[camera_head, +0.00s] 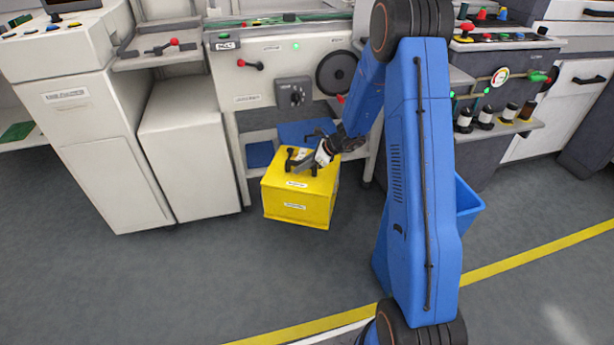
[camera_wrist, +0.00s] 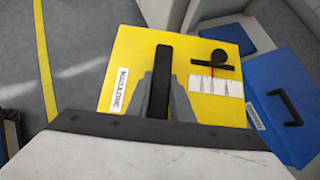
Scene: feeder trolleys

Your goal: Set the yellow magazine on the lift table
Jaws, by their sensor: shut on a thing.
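The yellow magazine (camera_head: 297,205) is a box with white labels, upright in front of the middle machine. In the wrist view its yellow top (camera_wrist: 135,52) shows a black bar handle, a small black knob and a white scale card. My gripper (camera_head: 312,163) is above the magazine's top. In the wrist view the grey fingers of my gripper (camera_wrist: 160,98) are closed on both sides of the black handle. I cannot tell whether the magazine's underside touches the floor. No surface is clearly recognisable as the lift table.
Blue boxes sit behind the magazine on the machine's low shelf; one blue box (camera_wrist: 288,112) with a black handle is close beside it in the wrist view. White cabinets (camera_head: 190,150) stand left. A blue bin (camera_head: 468,205) is right, partly behind my arm. The front floor (camera_head: 200,280) is clear.

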